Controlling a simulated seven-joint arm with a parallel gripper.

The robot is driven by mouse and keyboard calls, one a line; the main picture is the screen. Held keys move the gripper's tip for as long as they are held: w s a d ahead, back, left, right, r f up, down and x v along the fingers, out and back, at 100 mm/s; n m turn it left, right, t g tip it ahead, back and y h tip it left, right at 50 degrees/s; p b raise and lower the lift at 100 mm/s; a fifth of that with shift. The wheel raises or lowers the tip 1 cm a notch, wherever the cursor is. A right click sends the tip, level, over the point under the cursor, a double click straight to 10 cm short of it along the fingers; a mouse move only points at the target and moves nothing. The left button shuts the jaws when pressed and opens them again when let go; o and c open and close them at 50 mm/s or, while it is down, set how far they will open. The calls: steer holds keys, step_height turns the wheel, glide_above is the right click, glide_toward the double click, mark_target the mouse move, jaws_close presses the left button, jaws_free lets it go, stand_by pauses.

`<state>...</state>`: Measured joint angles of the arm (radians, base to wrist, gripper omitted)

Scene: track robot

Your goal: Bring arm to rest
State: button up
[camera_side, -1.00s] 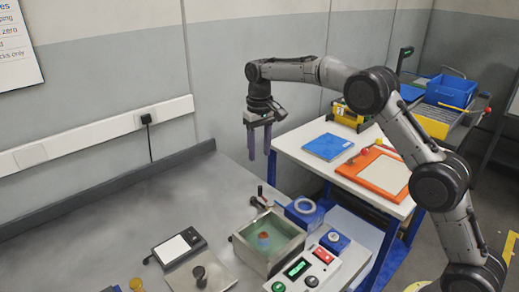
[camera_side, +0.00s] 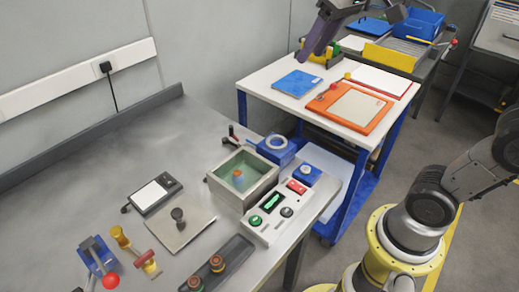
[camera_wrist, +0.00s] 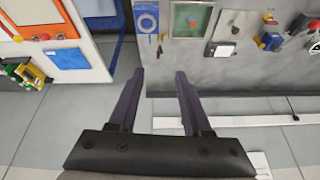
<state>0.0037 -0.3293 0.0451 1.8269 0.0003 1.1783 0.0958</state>
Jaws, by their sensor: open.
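My gripper (camera_side: 320,36) is at the top of the side view, in the air beyond the bench and near the back of the white table. Its two dark purple fingers point down and are apart. In the wrist view my gripper (camera_wrist: 160,74) has its fingers spread with nothing between them; floor and a bench edge show beyond. Part of my arm's upper links is cut off by the frame.
A grey bench (camera_side: 90,175) holds a green-lined box (camera_side: 213,183), a button panel (camera_side: 262,228) and several small fixtures. A white table (camera_side: 262,80) carries a blue plate (camera_side: 297,83) and an orange-framed board (camera_side: 350,104).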

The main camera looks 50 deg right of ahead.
steer(key=s+f+n, duration=0.1)
steer(key=s+f, duration=1.1)
steer(key=s, duration=0.1)
steer(key=shift+f+t, duration=0.2)
steer(key=shift+t, duration=0.2)
